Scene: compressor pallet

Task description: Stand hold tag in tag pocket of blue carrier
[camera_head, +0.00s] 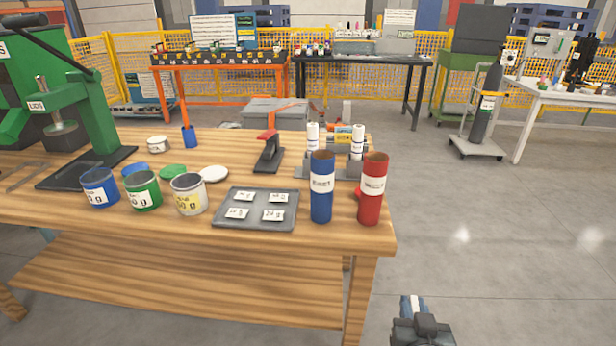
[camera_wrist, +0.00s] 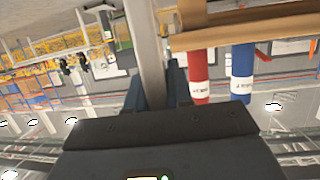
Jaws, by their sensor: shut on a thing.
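My gripper (camera_head: 413,303) is low at the bottom right in the head view, off the workbench's right end and above the floor. In the wrist view its dark fingers (camera_wrist: 160,90) are shut on a pale grey, long, narrow thing (camera_wrist: 150,45). I cannot tell from its visible side whether this is the hold tag; no writing shows. A blue tube (camera_head: 321,205) with a white label stands upright at the bench's right end and looks like the blue carrier. It also shows in the wrist view (camera_wrist: 243,62). I cannot make out a tag pocket.
A red tube (camera_head: 370,205) stands just right of the blue one. A grey tray (camera_head: 255,206) with several white tags lies left of them on the wooden bench (camera_head: 110,222). Open tins, a stapler-like tool (camera_head: 268,150) and a green press (camera_head: 95,120) stand further left.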

